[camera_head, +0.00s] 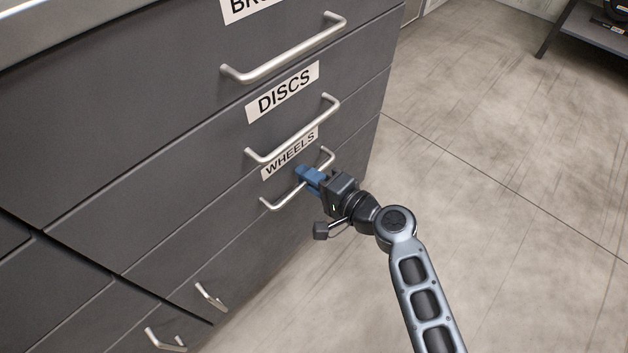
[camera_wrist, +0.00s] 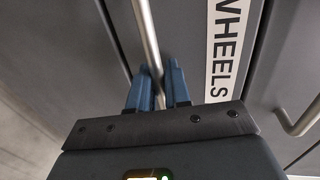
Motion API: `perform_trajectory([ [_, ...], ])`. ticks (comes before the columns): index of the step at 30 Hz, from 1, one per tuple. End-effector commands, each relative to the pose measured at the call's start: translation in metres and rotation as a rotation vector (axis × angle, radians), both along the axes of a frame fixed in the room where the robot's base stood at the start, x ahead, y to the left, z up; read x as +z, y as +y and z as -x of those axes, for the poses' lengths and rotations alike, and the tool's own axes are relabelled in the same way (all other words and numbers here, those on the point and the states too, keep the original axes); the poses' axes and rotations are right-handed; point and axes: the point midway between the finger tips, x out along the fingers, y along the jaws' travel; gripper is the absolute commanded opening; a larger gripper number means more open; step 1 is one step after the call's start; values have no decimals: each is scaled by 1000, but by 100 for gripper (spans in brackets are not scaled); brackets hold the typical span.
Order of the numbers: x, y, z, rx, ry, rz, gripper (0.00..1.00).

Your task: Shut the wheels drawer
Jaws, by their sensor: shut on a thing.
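The wheels drawer (camera_head: 220,222) is a dark grey front with a white WHEELS label (camera_head: 290,155), below the DISCS drawer. Its front looks about level with the fronts around it; any small gap is hard to make out. My gripper (camera_head: 310,178) is at the middle of its silver bar handle (camera_head: 280,198), with the blue fingers closed around the bar. In the wrist view the fingers (camera_wrist: 157,88) sit on either side of the handle bar (camera_wrist: 147,30), and the label (camera_wrist: 228,50) is to the right.
The DISCS drawer handle (camera_head: 292,130) juts out just above my gripper. Other handles (camera_head: 210,296) show low on the cabinet. Open concrete floor (camera_head: 510,150) lies to the right, with a dark shelf (camera_head: 590,35) at the far right.

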Motion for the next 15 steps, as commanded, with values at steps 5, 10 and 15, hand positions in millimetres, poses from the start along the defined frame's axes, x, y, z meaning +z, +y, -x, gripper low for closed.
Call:
perform_trajectory([
  [5,1,2,-1,2,-4,1,29],
  [10,2,2,-1,2,-5,0,29],
  [15,4,-3,3,1,-4,-1,29],
])
